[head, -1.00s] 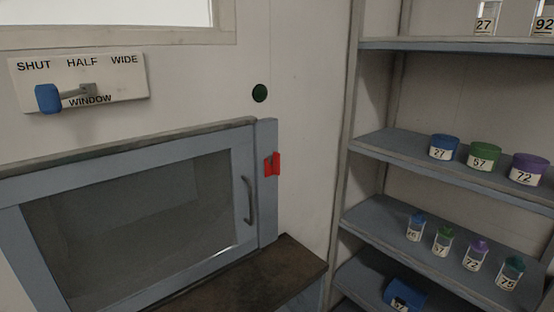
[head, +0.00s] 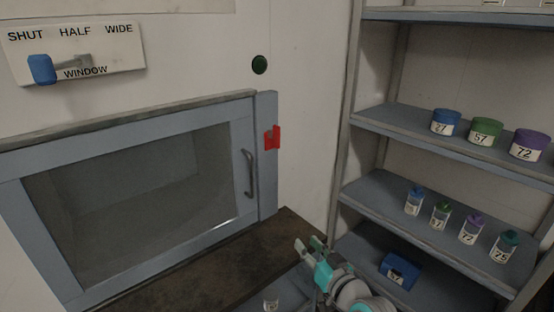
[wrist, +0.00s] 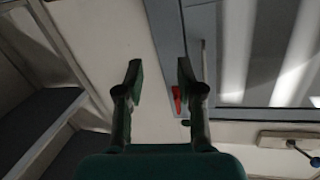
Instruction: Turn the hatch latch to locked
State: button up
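The red hatch latch (head: 272,138) sits on the blue-grey frame post at the right of the glazed hatch (head: 140,195). The hatch door looks closed, with a curved handle (head: 250,174) near its right edge. My gripper (head: 311,245) is low in the head view, below and to the right of the latch, apart from it. In the wrist view my gripper (wrist: 160,75) has its two fingers spread with nothing between them. The red latch (wrist: 177,100) shows there just beside the right finger, farther off; part of it may be hidden by that finger.
A dark worktop (head: 200,270) lies below the hatch. Shelves (head: 400,123) with lidded pots and small bottles stand at the right. A window lever with a blue knob (head: 42,69) is at upper left, and a green button (head: 259,65) is above the latch.

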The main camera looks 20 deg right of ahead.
jog(key=w+r+n+y, duration=0.25)
jog(key=w+r, duration=0.45)
jog(key=r, duration=0.6)
jog(key=n+y, duration=0.2)
jog(key=n, duration=0.1)
send_near(280, 133)
jog(key=shift+m, duration=0.25)
jog(key=x, duration=1.1)
jog(key=shift+a, duration=0.1)
grip_shut()
